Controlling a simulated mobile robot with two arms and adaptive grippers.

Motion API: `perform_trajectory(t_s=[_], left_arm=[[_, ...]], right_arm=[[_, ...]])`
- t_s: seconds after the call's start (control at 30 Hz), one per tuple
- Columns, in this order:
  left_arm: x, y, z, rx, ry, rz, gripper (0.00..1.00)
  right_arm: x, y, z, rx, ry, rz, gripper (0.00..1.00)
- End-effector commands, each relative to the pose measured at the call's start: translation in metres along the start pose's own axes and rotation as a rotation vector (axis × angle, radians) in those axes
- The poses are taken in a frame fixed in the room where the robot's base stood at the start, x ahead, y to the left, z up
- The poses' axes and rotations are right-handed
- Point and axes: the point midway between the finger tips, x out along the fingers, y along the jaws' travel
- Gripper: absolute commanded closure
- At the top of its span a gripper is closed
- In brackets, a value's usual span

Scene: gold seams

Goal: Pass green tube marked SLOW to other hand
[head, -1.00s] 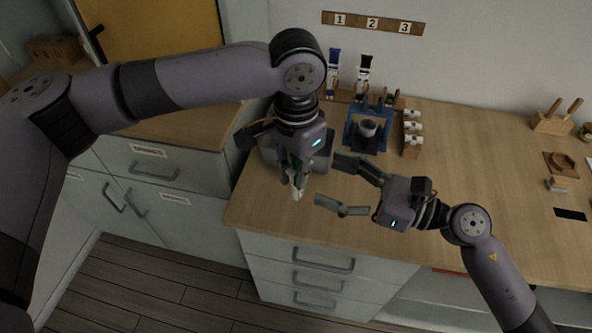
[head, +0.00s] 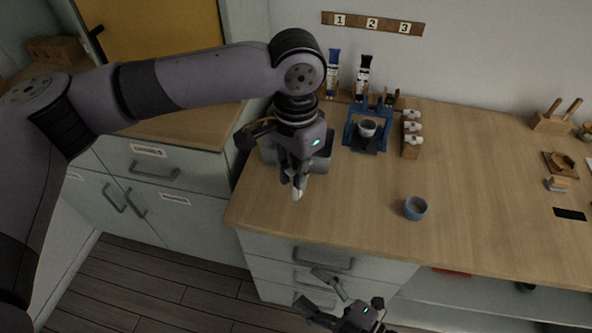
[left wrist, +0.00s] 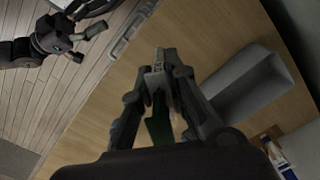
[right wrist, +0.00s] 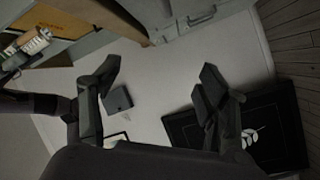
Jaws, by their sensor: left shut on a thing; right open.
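My left gripper (head: 298,182) is shut on the green tube, above the counter's front left part. The tube points down, and its pale end (head: 297,193) shows below the fingers. In the left wrist view the tube's green body (left wrist: 158,125) lies between the fingers; the SLOW marking cannot be read. My right gripper (head: 312,289) is open and empty, low in front of the drawers and well apart from the tube. Its spread fingers show in the right wrist view (right wrist: 157,80), with nothing between them.
The counter's middle is mostly clear. Drawers (head: 322,279) front it.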

Motion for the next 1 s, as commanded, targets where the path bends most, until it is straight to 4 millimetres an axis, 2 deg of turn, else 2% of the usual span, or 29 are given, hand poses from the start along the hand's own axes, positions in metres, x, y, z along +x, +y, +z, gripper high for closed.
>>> perform_trajectory(t_s=[0.03, 0.27, 0.4, 0.5, 0.6, 0.73, 0.9, 1.0], left_arm=[[0.0, 0.0, 0.0, 0.0, 0.0, 0.0, 1.0], [0.0, 0.0, 0.0, 0.0, 0.0, 0.0, 1.0], [0.0, 0.0, 0.0, 0.0, 0.0, 0.0, 1.0], [0.0, 0.0, 0.0, 0.0, 0.0, 0.0, 1.0], [0.0, 0.0, 0.0, 0.0, 0.0, 0.0, 1.0], [0.0, 0.0, 0.0, 0.0, 0.0, 0.0, 1.0], [0.0, 0.0, 0.0, 0.0, 0.0, 0.0, 1.0], [0.0, 0.0, 0.0, 0.0, 0.0, 0.0, 1.0]], right_arm=[[-0.004, -0.024, 0.018, 0.126, -0.077, -0.009, 0.31], [-0.037, -0.091, 0.12, 0.403, -0.43, -0.019, 0.31], [-0.071, -0.137, 0.172, 0.546, -0.649, -0.032, 0.31], [-0.102, -0.172, 0.2, 0.651, -0.807, -0.045, 0.31], [-0.136, -0.21, 0.22, 0.759, -0.967, -0.062, 0.31], [-0.183, -0.26, 0.233, 0.9, -1.176, -0.09, 0.31], [-0.237, -0.315, 0.228, 1.064, -1.408, -0.129, 0.31], [-0.26, -0.336, 0.219, 1.132, -1.506, -0.148, 0.31]])
